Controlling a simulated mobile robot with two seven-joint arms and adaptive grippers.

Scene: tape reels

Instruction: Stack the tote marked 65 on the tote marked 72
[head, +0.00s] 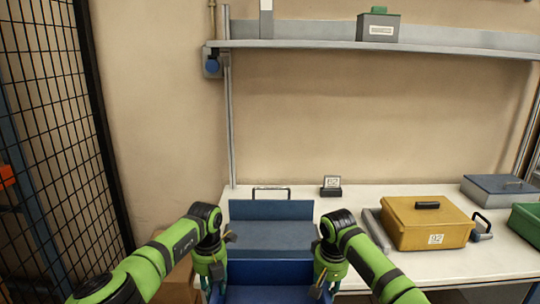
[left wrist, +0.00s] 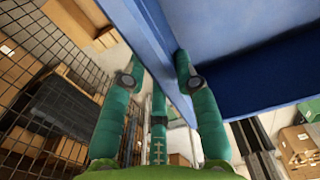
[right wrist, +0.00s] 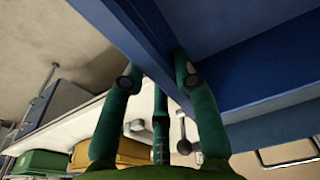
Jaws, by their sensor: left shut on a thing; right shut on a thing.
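A blue tote (head: 268,270) is at the bottom of the head view, between my two grippers. My left gripper (head: 221,272) is shut on its left wall, and that wall (left wrist: 150,40) runs between the fingers in the left wrist view. My right gripper (head: 322,274) is shut on its right wall, which also shows between the fingers in the right wrist view (right wrist: 150,35). A blue-grey panel and surface (head: 270,235) show just beyond; I cannot tell whether they belong to another tote. No 65 or 72 marking is readable.
A wire handle (head: 271,190) stands behind the blue-grey panel. A shelf (head: 330,44) hangs above; mesh fencing (head: 45,110) is at left.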

